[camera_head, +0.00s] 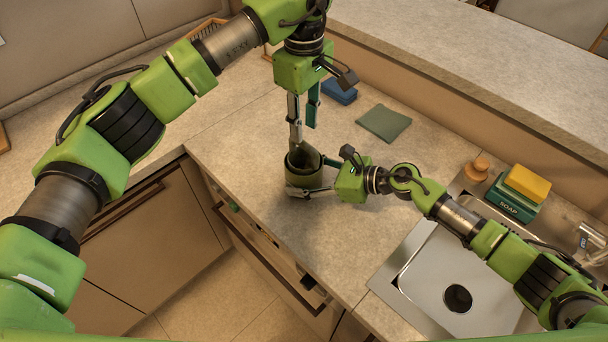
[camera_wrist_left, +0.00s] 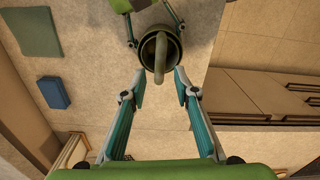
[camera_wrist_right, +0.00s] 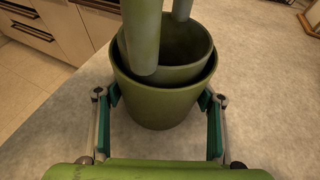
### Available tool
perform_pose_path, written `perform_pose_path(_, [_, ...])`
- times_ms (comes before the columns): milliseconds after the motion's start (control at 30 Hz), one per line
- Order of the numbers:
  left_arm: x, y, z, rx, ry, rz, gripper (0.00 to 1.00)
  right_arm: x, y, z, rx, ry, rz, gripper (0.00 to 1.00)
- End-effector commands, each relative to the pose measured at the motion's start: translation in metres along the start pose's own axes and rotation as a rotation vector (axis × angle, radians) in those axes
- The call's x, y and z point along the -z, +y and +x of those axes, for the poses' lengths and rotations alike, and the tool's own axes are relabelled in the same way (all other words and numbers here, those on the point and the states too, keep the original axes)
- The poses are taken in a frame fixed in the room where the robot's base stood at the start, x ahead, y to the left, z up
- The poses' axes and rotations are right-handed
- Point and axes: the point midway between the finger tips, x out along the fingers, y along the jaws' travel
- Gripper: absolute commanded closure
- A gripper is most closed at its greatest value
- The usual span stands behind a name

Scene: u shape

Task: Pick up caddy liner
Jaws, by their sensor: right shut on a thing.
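The caddy (camera_head: 293,179) is a dark green round pot standing on the counter. The caddy liner (camera_wrist_right: 188,62), a smaller green cup with a raised looped handle (camera_wrist_left: 160,55), sits inside it. My right gripper (camera_wrist_right: 160,103) is shut on the outer caddy, a finger on each side of its wall. My left gripper (camera_wrist_left: 159,76) is open above the caddy and points down. In the left wrist view the liner handle shows between and just ahead of its fingertips. In the head view the left fingers (camera_head: 304,130) partly hide the liner.
A blue sponge (camera_head: 340,92) and a green cloth (camera_head: 384,122) lie behind the caddy. A sink (camera_head: 430,275) is at right, with a wooden-handled brush (camera_head: 479,167), a soap box (camera_head: 512,207) and a yellow sponge (camera_head: 529,184) behind it. The counter's front edge is close on the left.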

Motion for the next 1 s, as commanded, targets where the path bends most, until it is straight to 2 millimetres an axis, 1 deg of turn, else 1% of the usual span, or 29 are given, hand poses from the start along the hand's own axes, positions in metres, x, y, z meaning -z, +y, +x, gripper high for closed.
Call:
perform_pose_path(433, [0.000,0.000,0.000,0.000,0.000,0.000,0.72,0.000,0.000,0.000,0.001,0.000,0.000,0.72])
perform_pose_path(467, [0.000,0.000,0.000,0.000,0.000,0.000,0.68,0.000,0.000,0.000,0.001,0.000,0.000,0.72])
perform_pose_path(533, [0.000,0.000,-0.002,-0.006,0.001,0.003,0.68,0.000,0.000,0.000,0.001,0.000,0.000,0.72])
perform_pose_path(600, [0.001,0.000,-0.007,-0.027,0.002,0.013,0.68,0.000,0.000,0.000,0.001,0.000,0.000,0.72])
perform_pose_path(700, [0.000,-0.002,-0.021,-0.078,0.003,0.043,0.68,0.000,0.000,0.000,0.001,0.001,0.000,0.72])
perform_pose_path(833, [-0.004,-0.008,-0.037,-0.142,-0.001,0.089,0.68,0.000,-0.001,0.000,0.001,0.001,0.000,0.72])
perform_pose_path(900, [-0.007,-0.012,-0.044,-0.167,-0.004,0.112,0.68,0.001,-0.001,0.000,0.001,0.001,0.000,0.72])
perform_pose_path(1000, [-0.011,-0.017,-0.048,-0.188,-0.011,0.131,0.68,0.000,0.000,0.000,0.001,0.000,0.000,0.72])
